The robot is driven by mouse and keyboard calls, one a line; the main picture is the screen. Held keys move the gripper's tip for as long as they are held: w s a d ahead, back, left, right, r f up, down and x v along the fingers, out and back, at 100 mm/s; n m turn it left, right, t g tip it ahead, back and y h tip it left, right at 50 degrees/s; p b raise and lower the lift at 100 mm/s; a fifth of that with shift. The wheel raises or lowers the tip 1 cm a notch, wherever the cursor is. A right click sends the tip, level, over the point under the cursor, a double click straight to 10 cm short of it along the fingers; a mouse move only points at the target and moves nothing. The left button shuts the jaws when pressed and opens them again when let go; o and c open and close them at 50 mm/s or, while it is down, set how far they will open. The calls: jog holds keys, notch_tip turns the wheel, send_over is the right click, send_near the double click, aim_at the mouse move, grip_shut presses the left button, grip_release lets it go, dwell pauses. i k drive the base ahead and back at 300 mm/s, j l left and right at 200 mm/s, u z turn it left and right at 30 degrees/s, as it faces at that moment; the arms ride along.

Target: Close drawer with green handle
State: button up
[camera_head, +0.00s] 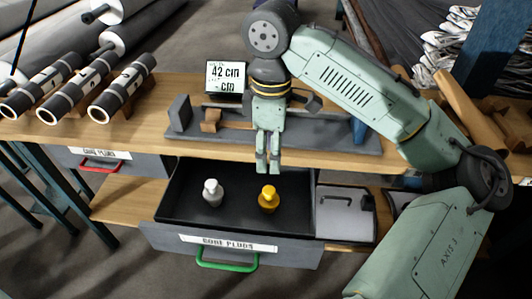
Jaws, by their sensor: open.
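The drawer with the green handle (228,264) is pulled out below the worktable. Its front (300,256) carries a white label reading "CORE PLUGS". Inside the drawer stand a white-grey plug (213,193) and a yellow plug (268,199), apart from each other. My gripper (268,168) points down above the back part of the open drawer, near the table's front edge. Its fingers look close together and hold nothing that I can see. It is apart from the green handle, which is nearer the camera and lower left.
A closed drawer with a red handle (100,166) is at left. A grey case (345,214) lies right of the open drawer.

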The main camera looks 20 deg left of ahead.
aim_at(238, 229)
jog(key=u, duration=0.8)
